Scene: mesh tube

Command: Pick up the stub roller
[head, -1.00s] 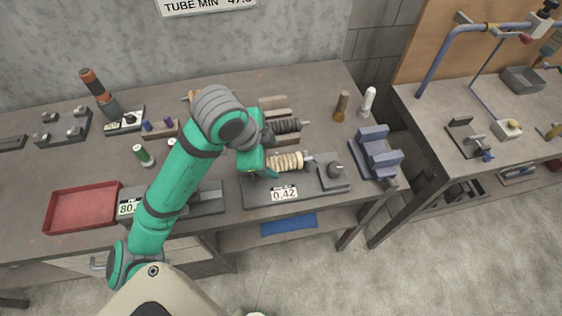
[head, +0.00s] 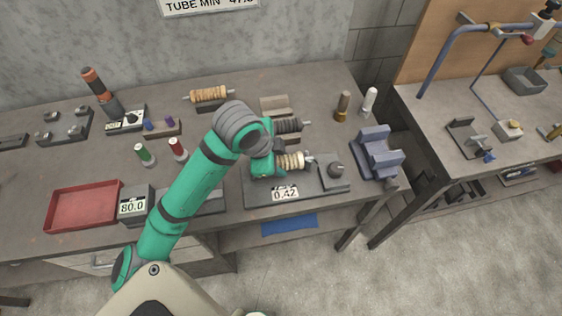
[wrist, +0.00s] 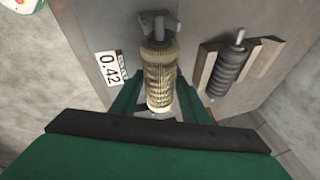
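A cream ribbed roller (head: 291,161), which I take to be the stub roller, lies along the grey gauge fixture (head: 262,195) with the 0.42 display. It shows in the middle of the wrist view (wrist: 160,75), its far end at a dark block. My gripper (head: 279,163) is low over the roller's left end in the head view. In the wrist view its green fingers (wrist: 160,90) stand on either side of the roller and look open; contact cannot be made out. My gripper hides the roller's left end in the head view.
A dark roller (head: 289,126) lies close behind on a cradle. A grey-blue block (head: 378,155) stands to the right. A red tray (head: 84,207) and the 80.0 display (head: 133,207) are on the left.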

